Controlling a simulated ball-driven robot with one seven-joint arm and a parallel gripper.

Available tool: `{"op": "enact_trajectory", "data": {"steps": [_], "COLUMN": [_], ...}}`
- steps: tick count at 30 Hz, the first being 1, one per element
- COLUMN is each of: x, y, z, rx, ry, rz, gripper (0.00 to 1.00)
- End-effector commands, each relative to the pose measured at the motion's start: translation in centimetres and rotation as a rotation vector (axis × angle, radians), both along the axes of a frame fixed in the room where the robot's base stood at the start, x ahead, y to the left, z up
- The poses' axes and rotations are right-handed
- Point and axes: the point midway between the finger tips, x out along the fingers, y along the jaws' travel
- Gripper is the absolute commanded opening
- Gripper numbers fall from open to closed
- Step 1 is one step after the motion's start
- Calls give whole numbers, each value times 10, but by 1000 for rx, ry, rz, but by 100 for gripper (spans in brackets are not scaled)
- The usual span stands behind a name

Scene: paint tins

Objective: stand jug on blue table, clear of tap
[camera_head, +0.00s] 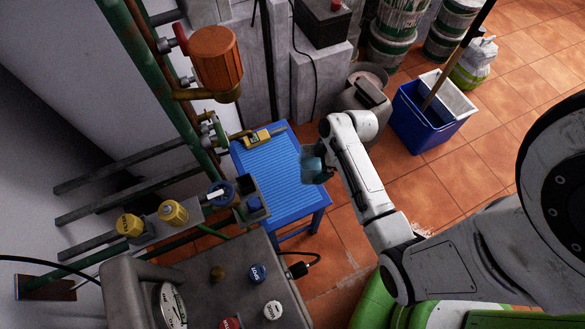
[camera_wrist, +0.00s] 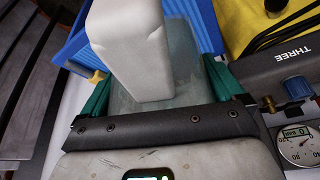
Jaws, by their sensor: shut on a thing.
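The jug (camera_head: 308,160) looks like a bluish translucent vessel, held at the end of my arm. My gripper (camera_head: 318,165) covers part of it. In the wrist view the cloudy jug (camera_wrist: 188,45) sits between my two green fingers (camera_wrist: 165,95), partly hidden by a pale block in front. The blue table (camera_head: 272,170) is just left of the jug; its ribbed top also shows in the wrist view (camera_wrist: 75,45). I cannot tell the jug's height over it. A tap-like fitting (camera_head: 212,132) on the pipes is at the table's far left edge.
A yellow device (camera_head: 257,138) lies at the table's far end. A blue knob and valve block (camera_head: 225,193) overhang its near left side. A grey panel (camera_head: 235,270) stands in front. A blue bucket (camera_head: 425,125) is on the tiles at right. The table's middle is bare.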

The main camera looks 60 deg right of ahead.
Motion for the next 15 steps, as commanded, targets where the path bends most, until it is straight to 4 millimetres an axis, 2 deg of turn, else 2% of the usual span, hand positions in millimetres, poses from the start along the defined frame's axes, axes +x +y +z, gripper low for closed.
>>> {"op": "enact_trajectory", "data": {"steps": [3, 7, 12, 15], "x": [25, 44, 59, 63], "y": [4, 7, 10, 10], "z": [-14, -38, -57, -61], "rx": [1, -1, -1, -1], "ry": [2, 1, -1, -1], "rz": [2, 1, 0, 0], "gripper": [49, 49, 49, 49]}}
